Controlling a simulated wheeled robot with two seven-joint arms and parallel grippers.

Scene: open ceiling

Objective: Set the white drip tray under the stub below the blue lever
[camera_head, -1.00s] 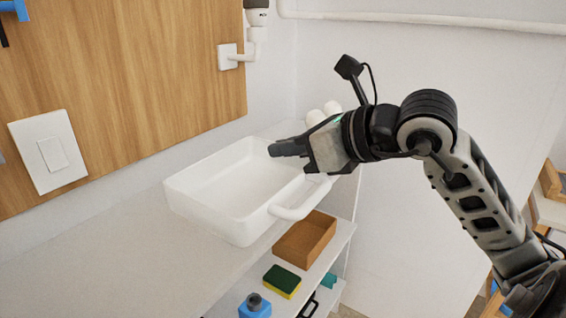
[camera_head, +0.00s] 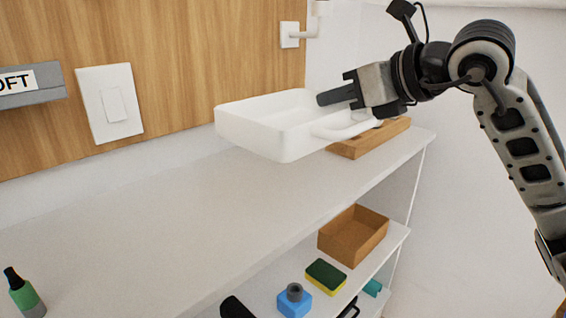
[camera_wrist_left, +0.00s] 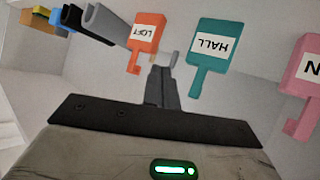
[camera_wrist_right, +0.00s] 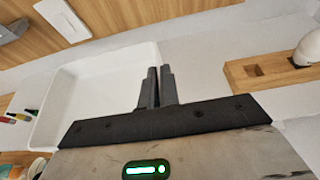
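The white drip tray (camera_head: 262,118) is a rectangular open tray with a bar handle on its near right side. It appears raised above the counter, nearly level. My right gripper (camera_head: 335,95) reaches it from the right and is shut on its rim; the fingers stand close together at the tray's edge (camera_wrist_right: 95,90) in the right wrist view. My left gripper (camera_wrist_left: 164,88) shows only in its own wrist view, shut with nothing visible in it. A small blue piece (camera_wrist_left: 72,18) shows there; I cannot tell if it is the lever. I cannot identify the stub below it.
The white counter (camera_head: 190,215) is clear in the middle. A wooden block (camera_head: 372,138) lies behind the tray. A green bottle (camera_head: 26,295) stands front left. The lower shelf holds a brown box (camera_head: 352,235) and sponge (camera_head: 326,275). Labelled tags (camera_wrist_left: 212,58) are near my left gripper.

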